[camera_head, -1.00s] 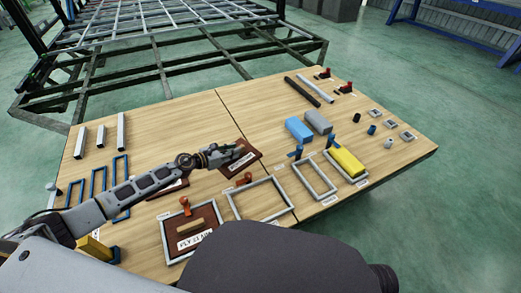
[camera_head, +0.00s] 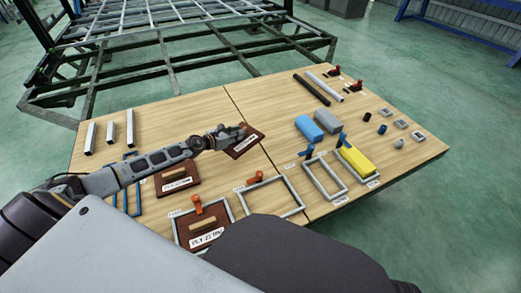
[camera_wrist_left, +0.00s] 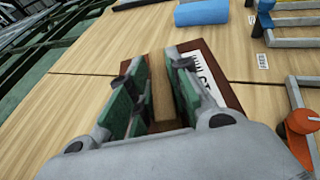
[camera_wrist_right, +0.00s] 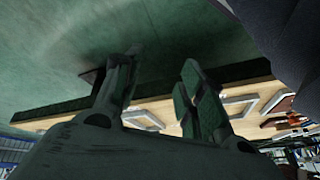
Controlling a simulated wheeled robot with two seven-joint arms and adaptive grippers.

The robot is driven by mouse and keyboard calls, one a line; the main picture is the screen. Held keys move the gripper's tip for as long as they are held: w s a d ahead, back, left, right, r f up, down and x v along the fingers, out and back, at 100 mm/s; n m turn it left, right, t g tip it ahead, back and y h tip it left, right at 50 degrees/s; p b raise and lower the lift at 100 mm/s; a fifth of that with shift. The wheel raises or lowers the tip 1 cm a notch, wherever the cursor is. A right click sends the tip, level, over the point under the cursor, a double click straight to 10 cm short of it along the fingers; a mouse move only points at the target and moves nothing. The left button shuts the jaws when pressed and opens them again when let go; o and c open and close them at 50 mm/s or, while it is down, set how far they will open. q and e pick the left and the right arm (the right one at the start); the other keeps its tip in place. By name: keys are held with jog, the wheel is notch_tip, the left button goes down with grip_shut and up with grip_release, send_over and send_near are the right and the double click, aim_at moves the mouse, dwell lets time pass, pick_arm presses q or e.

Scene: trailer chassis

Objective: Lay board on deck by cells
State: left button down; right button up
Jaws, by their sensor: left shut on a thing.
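My left gripper (camera_head: 238,133) is shut on the wooden handle (camera_wrist_left: 163,95) of a brown board (camera_head: 246,146) with a white label. The board is over the table beside the middle seam; I cannot tell whether it touches the table. In the left wrist view, the fingers flank the handle and hide part of the board (camera_wrist_left: 224,75). A second labelled brown board (camera_head: 177,173) lies left of it. A third board (camera_head: 205,240) lies inside a grey frame at the front. My right gripper (camera_wrist_right: 160,68) is open and empty, near the table's edge in its wrist view.
Grey frames (camera_head: 270,179) line the table front, with orange and blue clamps. Blue (camera_head: 309,128), grey (camera_head: 328,121) and yellow (camera_head: 356,160) blocks are at the right. Bars (camera_head: 130,126) stand back left. The trailer chassis (camera_head: 190,57) is behind the table.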

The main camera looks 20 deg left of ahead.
aim_at(237, 143)
jog(key=shift+f, duration=0.1)
pick_arm(q)
notch_tip(237, 143, down, 5)
jog(key=b, duration=0.3)
jog(key=shift+b, duration=0.35)
jog(key=shift+f+b, duration=0.45)
jog(key=shift+f, duration=0.15)
pick_arm(e)
notch_tip(237, 143, down, 9)
jog(key=a+t+y, duration=0.1)
jog(key=a, duration=0.1)
jog(key=shift+w+m+t, duration=0.35)
jog(key=shift+m+t, duration=0.05)
pick_arm(q)
jog(key=shift+f, duration=0.1)
pick_arm(e)
jog(key=shift+a, duration=0.1)
